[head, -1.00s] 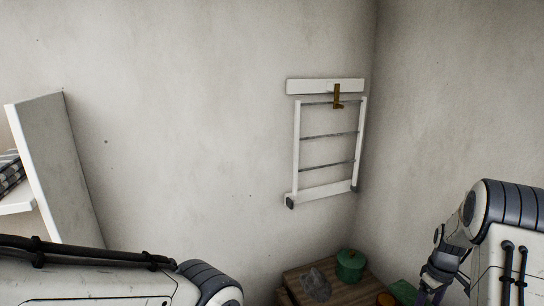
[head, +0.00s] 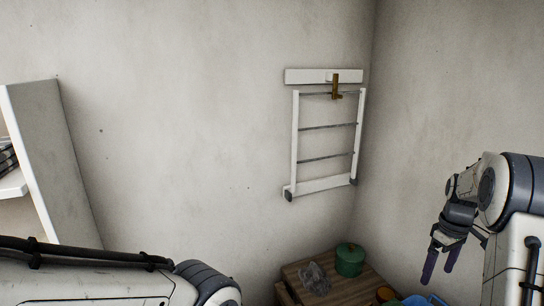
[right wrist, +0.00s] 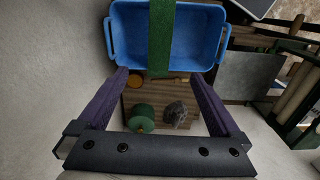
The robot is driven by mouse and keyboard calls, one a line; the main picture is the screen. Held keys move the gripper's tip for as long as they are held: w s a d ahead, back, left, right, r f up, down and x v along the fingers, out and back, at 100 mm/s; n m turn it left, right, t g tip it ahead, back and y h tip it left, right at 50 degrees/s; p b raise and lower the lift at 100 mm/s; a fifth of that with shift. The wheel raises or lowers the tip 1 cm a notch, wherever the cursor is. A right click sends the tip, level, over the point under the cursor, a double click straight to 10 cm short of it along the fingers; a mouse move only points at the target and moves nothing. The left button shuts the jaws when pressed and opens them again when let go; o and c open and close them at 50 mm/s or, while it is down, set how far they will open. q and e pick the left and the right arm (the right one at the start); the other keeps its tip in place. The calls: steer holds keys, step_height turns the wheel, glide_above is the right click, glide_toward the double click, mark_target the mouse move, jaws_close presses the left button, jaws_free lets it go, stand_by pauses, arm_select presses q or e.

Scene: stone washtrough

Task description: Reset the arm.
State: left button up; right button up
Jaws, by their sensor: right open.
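My right gripper (head: 440,268) hangs at the right of the head view with its two dark fingers pointing down and apart. It is open and empty. In the right wrist view its purple fingers (right wrist: 163,98) stand wide apart over a wooden surface, with nothing between them in grip. My right arm (head: 510,210) is bent beside it. My left arm (head: 85,280) crosses the lower left of the head view, and its gripper is out of the picture.
A wooden crate or table (head: 340,290) below bears a green lidded pot (head: 349,260) and a grey lump (head: 314,278). A blue tub (right wrist: 210,38) with a green strip (right wrist: 161,45) across it stands nearby. A white wall rack (head: 328,185) and shelf (head: 40,150) flank bare wall.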

steer(key=shift+r, duration=0.35)
step_height(320, 180, down, 10)
steer(key=p, duration=0.4)
step_height(320, 180, up, 5)
steer(key=p, duration=0.3)
